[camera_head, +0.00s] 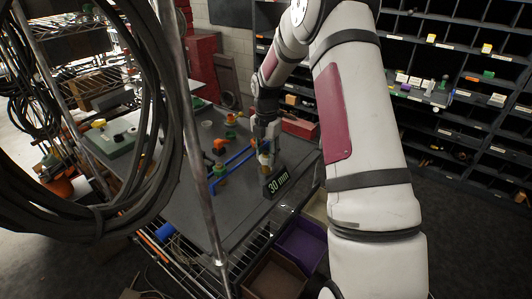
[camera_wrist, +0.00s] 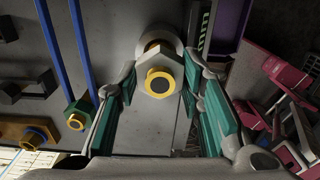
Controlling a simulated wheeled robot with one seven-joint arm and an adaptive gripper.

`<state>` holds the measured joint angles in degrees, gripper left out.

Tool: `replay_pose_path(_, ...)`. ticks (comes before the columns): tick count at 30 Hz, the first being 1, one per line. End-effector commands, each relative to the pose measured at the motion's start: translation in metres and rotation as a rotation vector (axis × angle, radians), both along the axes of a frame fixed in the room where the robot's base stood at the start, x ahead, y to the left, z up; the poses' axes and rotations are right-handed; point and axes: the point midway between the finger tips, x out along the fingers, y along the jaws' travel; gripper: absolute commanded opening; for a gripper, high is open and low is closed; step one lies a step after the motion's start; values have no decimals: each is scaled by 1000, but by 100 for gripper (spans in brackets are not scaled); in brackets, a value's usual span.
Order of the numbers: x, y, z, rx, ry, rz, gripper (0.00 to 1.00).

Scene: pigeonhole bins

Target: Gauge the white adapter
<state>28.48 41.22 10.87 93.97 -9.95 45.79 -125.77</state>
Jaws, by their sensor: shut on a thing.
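The white adapter (camera_wrist: 150,60) is a pale hexagonal piece with a yellow ring around a dark bore. It sits between the teal pads of my gripper (camera_wrist: 160,82) in the wrist view, and the gripper is shut on it. An orange-brown part and a pale round form show just beyond it; whether it touches them I cannot tell. In the head view my gripper (camera_head: 265,146) points down over the table beside a black sign reading "30 mm" (camera_head: 278,182). The adapter is small and partly hidden there. The sign's edge also shows in the wrist view (camera_wrist: 203,32).
Blue bars (camera_wrist: 82,45) run left of my gripper. A green fitting (camera_wrist: 76,118) and an orange fitting (camera_wrist: 35,135) stand near them. Bins (camera_head: 300,243) hang below the front edge of the grey table (camera_head: 190,205). Pigeonhole shelves (camera_head: 470,110) stand right.

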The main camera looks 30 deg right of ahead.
Motion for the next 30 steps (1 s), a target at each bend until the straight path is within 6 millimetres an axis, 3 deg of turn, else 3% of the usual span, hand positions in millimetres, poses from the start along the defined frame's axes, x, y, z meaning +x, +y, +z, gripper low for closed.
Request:
replay_pose_path(3, 0, 0, -3, 0, 0, 0, 0)
replay_pose_path(4, 0, 0, -3, 0, -1, 0, 39)
replay_pose_path(6, 0, 0, -3, -1, -1, 0, 55)
replay_pose_path(7, 0, 0, -3, -1, 0, 0, 58)
replay_pose_path(17, 0, 0, -1, 0, 0, 0, 58)
replay_pose_path(30, 0, 0, 38, -1, -3, 0, 58)
